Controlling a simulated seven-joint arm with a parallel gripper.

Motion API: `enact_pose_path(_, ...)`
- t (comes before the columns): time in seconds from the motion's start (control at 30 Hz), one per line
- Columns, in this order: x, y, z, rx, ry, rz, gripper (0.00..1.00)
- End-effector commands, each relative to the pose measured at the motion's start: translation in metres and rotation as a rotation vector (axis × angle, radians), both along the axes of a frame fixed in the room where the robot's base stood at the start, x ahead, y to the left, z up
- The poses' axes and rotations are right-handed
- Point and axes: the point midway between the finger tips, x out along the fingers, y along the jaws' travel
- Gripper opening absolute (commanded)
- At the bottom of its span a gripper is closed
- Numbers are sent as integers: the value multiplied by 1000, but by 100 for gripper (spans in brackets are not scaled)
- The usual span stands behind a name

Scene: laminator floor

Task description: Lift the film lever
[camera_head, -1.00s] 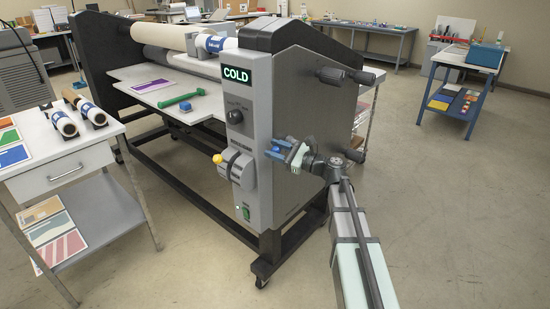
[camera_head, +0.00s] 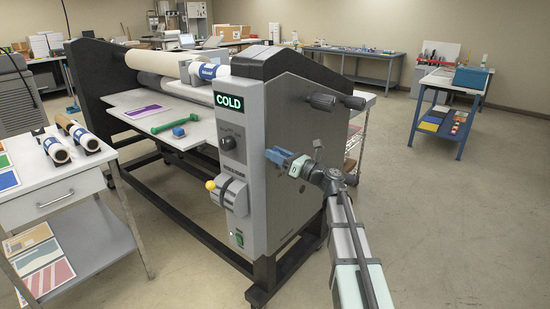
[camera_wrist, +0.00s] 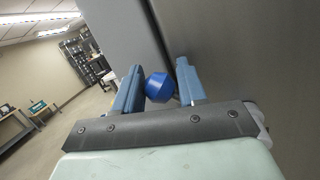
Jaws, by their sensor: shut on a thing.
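The laminator (camera_head: 290,120) stands in the middle of the head view, its control panel facing left and a sign reading COLD at the top. My gripper (camera_head: 279,157) is at the panel's right edge, with blue fingers pointing left. In the wrist view my gripper (camera_wrist: 158,88) has a blue knob (camera_wrist: 159,87) between its fingers and is shut on it. The arm of this knob's lever is hidden in both views. A second lever with a yellow knob (camera_head: 210,185) sits lower on the panel, apart from my gripper.
A white side table (camera_head: 75,185) with rolls stands at left. The floor at right is clear.

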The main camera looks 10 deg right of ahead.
Motion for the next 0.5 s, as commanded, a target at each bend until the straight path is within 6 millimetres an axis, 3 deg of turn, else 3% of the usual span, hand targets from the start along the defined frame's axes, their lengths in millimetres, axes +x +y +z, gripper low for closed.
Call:
enact_pose_path(0.4,-1,0,-1,5,11,3,0)
enact_pose_path(0.43,-1,0,-1,5,11,3,42)
enact_pose_path(0.5,-1,0,-1,5,10,3,48)
